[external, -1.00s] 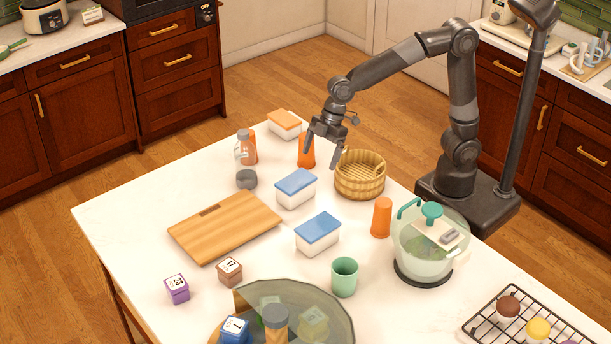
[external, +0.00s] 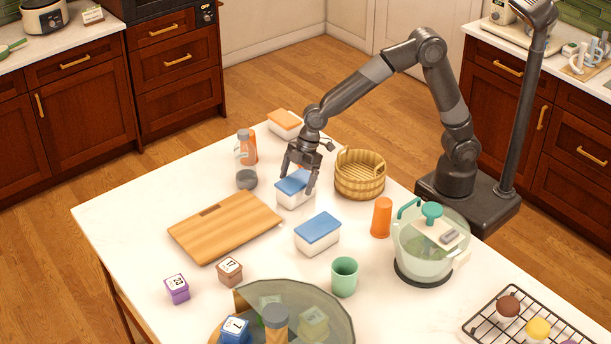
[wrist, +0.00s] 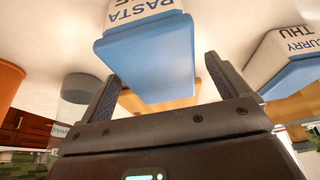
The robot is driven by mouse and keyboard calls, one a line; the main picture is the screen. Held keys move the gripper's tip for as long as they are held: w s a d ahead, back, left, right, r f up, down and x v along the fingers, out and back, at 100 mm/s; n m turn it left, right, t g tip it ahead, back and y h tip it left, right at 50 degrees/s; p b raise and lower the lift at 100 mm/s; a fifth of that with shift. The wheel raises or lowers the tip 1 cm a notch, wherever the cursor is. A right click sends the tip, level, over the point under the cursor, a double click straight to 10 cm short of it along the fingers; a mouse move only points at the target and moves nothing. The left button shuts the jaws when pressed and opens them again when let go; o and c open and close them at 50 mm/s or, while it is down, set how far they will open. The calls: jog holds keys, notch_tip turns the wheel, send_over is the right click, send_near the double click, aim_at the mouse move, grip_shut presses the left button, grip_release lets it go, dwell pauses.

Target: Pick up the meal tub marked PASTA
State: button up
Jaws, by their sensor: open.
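The meal tub marked PASTA (wrist: 150,50) has a white body and a blue lid; its lettering appears upside down in the wrist view. In the external view it is the blue-lidded tub (external: 291,202) below my gripper, partly covered by the fingers. My gripper (external: 299,178) points down over this tub with its fingers apart. In the wrist view, the open gripper (wrist: 162,68) has the lid between and beyond its fingertips, and nothing is held. A second blue-lidded tub, marked CURRY THU (wrist: 290,60), stands close by; it also shows in the external view (external: 317,240).
A wicker basket (external: 360,180) stands close to the right of the PASTA tub. A glass jar (external: 246,165) and a cutting board (external: 222,228) are to its left. An orange-lidded tub (external: 285,125) is behind. An orange cup (external: 381,218) stands right of the CURRY tub.

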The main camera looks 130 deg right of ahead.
aim_at(297, 179)
jog(key=shift+x, duration=1.6)
jog(key=shift+f, duration=0.25)
jog(key=shift+c, duration=0.4)
jog(key=c, duration=1.3)
